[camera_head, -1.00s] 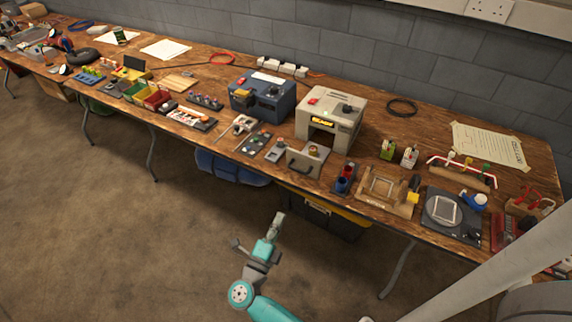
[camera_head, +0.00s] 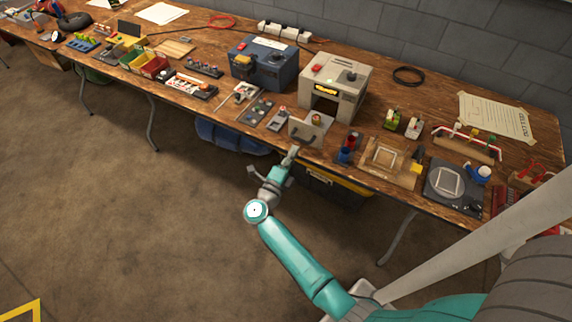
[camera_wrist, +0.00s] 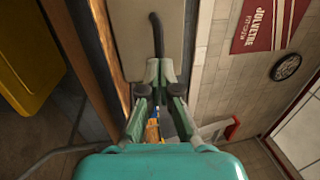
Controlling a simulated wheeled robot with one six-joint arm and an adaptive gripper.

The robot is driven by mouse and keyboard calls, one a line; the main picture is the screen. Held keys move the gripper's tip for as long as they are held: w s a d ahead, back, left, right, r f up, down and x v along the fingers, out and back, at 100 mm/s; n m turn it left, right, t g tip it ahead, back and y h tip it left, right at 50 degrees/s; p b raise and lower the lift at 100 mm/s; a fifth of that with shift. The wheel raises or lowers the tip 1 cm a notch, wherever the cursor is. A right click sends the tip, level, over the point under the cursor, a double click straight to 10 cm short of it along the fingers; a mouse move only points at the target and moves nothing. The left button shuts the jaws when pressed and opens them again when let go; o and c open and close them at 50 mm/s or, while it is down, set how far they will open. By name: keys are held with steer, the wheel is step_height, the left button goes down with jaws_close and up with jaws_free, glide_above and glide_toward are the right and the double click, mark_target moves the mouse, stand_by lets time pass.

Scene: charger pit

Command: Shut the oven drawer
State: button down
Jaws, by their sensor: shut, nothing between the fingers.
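The beige oven (camera_head: 335,78) stands on the bench against the wall side, with a dark opening low in its front. Its drawer (camera_head: 304,132) is pulled out toward the bench's front edge, with a dark handle on its front panel. A small round object (camera_head: 316,119) sits in the drawer. My gripper (camera_head: 292,151) is shut and empty, just in front of and below the drawer front. In the wrist view the drawer front (camera_wrist: 130,35) fills the top middle, and my shut fingertips (camera_wrist: 159,65) are at the lower end of its dark handle; whether they touch is unclear.
A blue machine (camera_head: 264,65) stands left of the oven. Red and blue cups (camera_head: 345,153) and a wooden frame (camera_head: 388,160) are right of the drawer. A yellow-lidded bin (camera_head: 335,190) sits under the bench. The floor in front is free.

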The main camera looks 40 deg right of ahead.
mark_target(306, 134)
steer(key=shift+x, duration=1.1)
steer(key=x, duration=0.2)
steer(key=f+x, duration=0.1)
steer(key=x, duration=0.4)
steer(key=shift+d+f, duration=0.15)
steer(key=shift+d, duration=0.25)
